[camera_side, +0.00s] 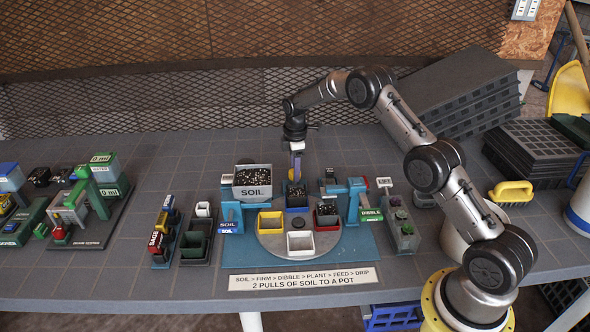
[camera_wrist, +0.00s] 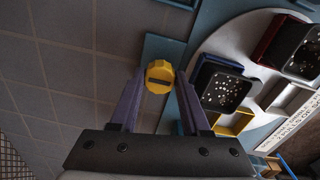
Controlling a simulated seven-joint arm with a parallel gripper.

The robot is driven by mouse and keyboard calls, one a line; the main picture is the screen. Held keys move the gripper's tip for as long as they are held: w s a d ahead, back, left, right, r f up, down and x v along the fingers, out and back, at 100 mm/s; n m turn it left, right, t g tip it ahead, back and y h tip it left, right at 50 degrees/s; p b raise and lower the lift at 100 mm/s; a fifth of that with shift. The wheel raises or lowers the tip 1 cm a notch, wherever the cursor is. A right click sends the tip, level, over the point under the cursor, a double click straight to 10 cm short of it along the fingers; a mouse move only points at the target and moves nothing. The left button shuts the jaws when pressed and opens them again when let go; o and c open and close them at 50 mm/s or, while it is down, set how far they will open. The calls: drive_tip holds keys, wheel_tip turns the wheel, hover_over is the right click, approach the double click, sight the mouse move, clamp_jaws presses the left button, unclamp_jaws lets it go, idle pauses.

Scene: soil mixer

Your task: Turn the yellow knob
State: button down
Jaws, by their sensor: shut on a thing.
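The yellow knob (camera_wrist: 159,77) is faceted and has a dark slot across its top. In the wrist view it sits between the two purple fingers of my gripper (camera_wrist: 158,84), which is shut on it. In the side view my gripper (camera_side: 296,160) points down at the back of the round grey turntable (camera_side: 262,243).
Soil-filled blue and red pots (camera_side: 327,224) and empty yellow (camera_side: 270,227) and white pots (camera_side: 300,251) stand on the turntable. The SOIL hopper (camera_side: 252,192) is close left, the dibble post (camera_side: 357,197) close right. The table behind is clear.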

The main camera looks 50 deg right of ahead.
drive_tip(key=shift+m, duration=0.3)
drive_tip(key=m, duration=0.8)
drive_tip(key=shift+m, duration=0.4)
drive_tip(key=m, duration=0.4)
drive_tip(key=shift+w+m, duration=0.1)
drive_tip(key=shift+m, duration=2)
drive_tip(key=shift+r, duration=0.1)
drive_tip(key=shift+c, duration=1.8)
unclamp_jaws()
